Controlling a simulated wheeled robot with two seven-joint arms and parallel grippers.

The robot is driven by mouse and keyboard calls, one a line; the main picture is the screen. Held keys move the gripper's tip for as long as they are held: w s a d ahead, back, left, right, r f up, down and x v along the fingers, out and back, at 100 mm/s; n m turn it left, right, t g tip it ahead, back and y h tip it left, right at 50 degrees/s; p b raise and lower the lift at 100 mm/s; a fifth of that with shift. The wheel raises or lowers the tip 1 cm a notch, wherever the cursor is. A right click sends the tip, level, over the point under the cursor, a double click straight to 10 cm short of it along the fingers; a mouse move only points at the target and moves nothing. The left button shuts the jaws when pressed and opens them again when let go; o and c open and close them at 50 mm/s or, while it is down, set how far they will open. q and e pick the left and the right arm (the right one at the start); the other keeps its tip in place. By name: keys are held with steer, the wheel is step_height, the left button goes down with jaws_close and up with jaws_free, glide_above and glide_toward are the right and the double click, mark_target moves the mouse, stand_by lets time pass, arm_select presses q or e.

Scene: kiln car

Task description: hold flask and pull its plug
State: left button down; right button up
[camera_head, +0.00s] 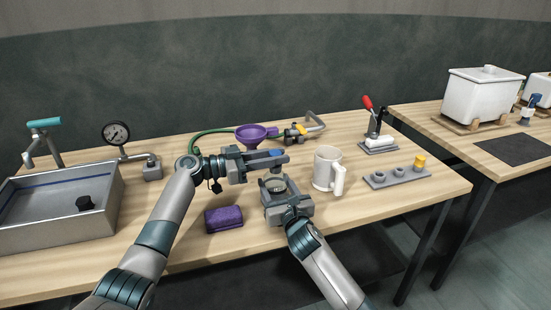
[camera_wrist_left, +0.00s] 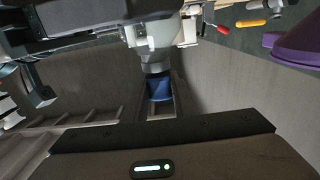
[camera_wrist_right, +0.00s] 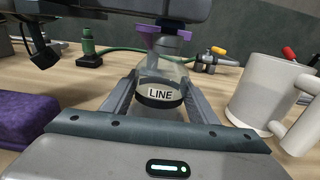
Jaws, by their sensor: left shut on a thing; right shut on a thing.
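The clear flask (camera_wrist_right: 160,75), with a dark band and a label reading LINE, stands upright between the fingers of my right gripper (camera_wrist_right: 158,100) in the right wrist view. It also shows in the head view (camera_head: 275,184). My right gripper (camera_head: 277,192) is shut on the flask's body. My left gripper (camera_head: 275,159) is just above the flask, shut on the blue plug (camera_head: 278,153). The plug also shows between the fingers in the left wrist view (camera_wrist_left: 160,90).
A white mug (camera_head: 326,168) stands close to the right of the flask. A purple block (camera_head: 224,218) lies front left. A purple funnel (camera_head: 252,133) and green hose (camera_head: 208,134) are behind. A grey rack (camera_head: 388,178) is at right, a sink (camera_head: 60,215) at left.

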arm_select(q)
steer(key=shift+r, duration=0.3)
steer(key=shift+r, duration=0.95)
steer(key=shift+r, duration=0.15)
steer(key=shift+r, duration=3.05)
steer(key=shift+r, duration=0.15)
step_height(320, 180, up, 9)
arm_select(e)
steer(key=o, duration=1.3)
arm_select(q)
steer(key=shift+f, duration=0.2)
